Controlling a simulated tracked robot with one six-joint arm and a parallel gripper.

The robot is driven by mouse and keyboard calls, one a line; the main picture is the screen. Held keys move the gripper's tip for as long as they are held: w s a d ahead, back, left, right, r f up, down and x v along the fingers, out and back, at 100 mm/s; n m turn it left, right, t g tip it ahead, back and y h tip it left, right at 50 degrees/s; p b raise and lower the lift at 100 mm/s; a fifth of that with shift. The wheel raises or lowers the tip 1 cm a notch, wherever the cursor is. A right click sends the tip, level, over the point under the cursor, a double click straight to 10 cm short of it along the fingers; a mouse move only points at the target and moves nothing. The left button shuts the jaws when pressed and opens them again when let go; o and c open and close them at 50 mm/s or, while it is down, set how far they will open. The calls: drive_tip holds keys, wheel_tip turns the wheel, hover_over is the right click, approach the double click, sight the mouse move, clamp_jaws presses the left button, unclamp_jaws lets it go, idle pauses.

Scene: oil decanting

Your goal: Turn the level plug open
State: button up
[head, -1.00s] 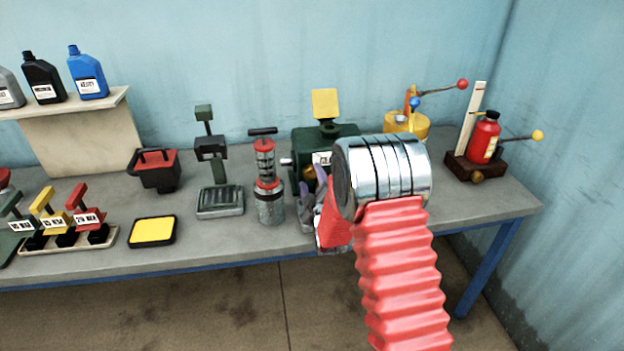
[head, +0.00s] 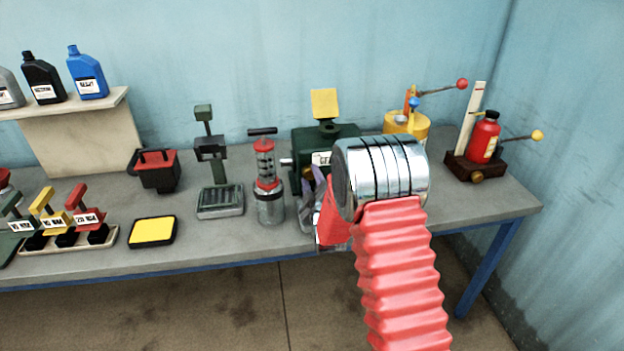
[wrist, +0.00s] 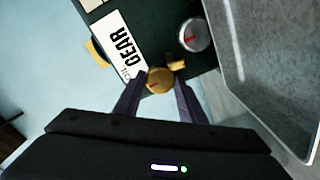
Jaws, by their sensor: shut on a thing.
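The dark green gearbox (head: 348,146) stands on the bench behind my arm, its lower front hidden. In the wrist view its face (wrist: 150,15) carries a white GEAR OIL label (wrist: 112,45). A round brass plug with a red mark (wrist: 159,79), apparently the level plug, sits on that face below the label. My gripper (wrist: 158,88) has its two dark fingers shut on the brass plug, one on each side. In the head view my gripper (head: 312,186) is partly hidden by my arm. A larger silver plug with a red mark (wrist: 194,36) sits up and right of the brass one.
A small brass piece (wrist: 178,65) juts out close beside the right finger. A grey metal tray-like surface (wrist: 265,65) lies close on the right in the wrist view. A red and grey hand pump (head: 267,185) stands just left of my gripper on the bench (head: 350,242).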

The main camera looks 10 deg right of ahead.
drive_tip(key=shift+f+m, duration=0.1)
drive_tip(key=shift+m, duration=1)
drive_tip(key=m, duration=0.4)
drive_tip(key=shift+a, duration=0.1)
drive_tip(key=m, duration=0.3)
drive_tip(key=shift+m, duration=0.4)
drive_tip(key=m, duration=0.3)
drive_tip(key=shift+m, duration=0.4)
drive_tip(key=m, duration=0.5)
drive_tip(key=shift+f, duration=0.1)
drive_tip(key=m, duration=0.5)
drive_tip(key=shift+s+d, duration=0.1)
drive_tip(key=shift+d, duration=0.1)
